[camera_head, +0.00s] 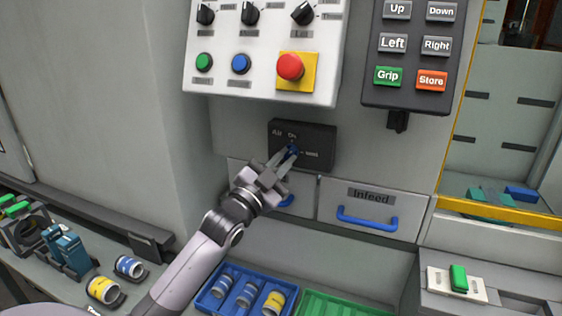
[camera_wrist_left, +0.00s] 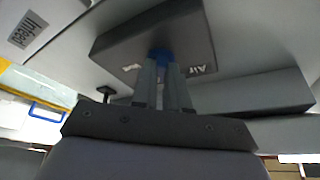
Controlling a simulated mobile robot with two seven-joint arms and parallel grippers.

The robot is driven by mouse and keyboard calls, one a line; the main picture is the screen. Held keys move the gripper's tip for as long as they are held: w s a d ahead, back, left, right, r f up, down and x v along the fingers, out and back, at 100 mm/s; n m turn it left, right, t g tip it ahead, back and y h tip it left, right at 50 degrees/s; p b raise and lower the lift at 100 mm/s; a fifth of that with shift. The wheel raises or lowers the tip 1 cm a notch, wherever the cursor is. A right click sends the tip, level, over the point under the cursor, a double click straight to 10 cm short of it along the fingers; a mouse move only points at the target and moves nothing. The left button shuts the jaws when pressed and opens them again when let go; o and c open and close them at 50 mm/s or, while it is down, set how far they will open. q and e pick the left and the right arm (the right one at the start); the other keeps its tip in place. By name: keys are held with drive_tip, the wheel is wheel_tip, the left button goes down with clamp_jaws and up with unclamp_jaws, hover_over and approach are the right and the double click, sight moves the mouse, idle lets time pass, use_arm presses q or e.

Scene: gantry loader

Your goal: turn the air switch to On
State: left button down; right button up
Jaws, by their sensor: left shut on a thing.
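The air switch (camera_head: 316,140) is a dark box on the grey machine front, below the white control panel. It has a small blue knob and white lettering, with "On" at the top. My left gripper (camera_head: 288,155) reaches up to it from the lower left and is shut on the blue knob. In the left wrist view the two fingers (camera_wrist_left: 163,80) close on the blue knob (camera_wrist_left: 161,55) under the dark box (camera_wrist_left: 190,40). The fingers hide much of the knob, so its exact pointing direction is hard to tell. My right gripper is not in view.
The white panel (camera_head: 230,90) with knobs, coloured buttons and a red stop button (camera_head: 290,67) is just above. A dark keypad (camera_head: 412,60) hangs at upper right. The Infeed drawer (camera_head: 372,205) is at lower right. A blue tray (camera_head: 212,300) holds several cans below.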

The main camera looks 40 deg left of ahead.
use_arm(q)
drive_tip(key=n+y, duration=0.2)
drive_tip(key=n, duration=0.3)
drive_tip(key=shift+d+r+t+y, duration=0.1)
drive_tip(key=shift+r+t+y, duration=0.2)
drive_tip(key=shift+y, duration=0.1)
drive_tip(key=shift+w+d+n+y+p, duration=0.1)
drive_tip(key=shift+n+y+p, duration=0.45)
drive_tip(key=shift+n, duration=0.9)
drive_tip(key=shift+d+n+y+p, duration=0.1)
drive_tip(key=shift+n+y+p, duration=0.1)
drive_tip(key=shift+n+y, duration=0.9)
drive_tip(key=shift+n, duration=0.55)
drive_tip(key=c, duration=1.1)
unclamp_jaws()
drive_tip(key=shift+c, duration=0.2)
drive_tip(key=shift+f, duration=0.3)
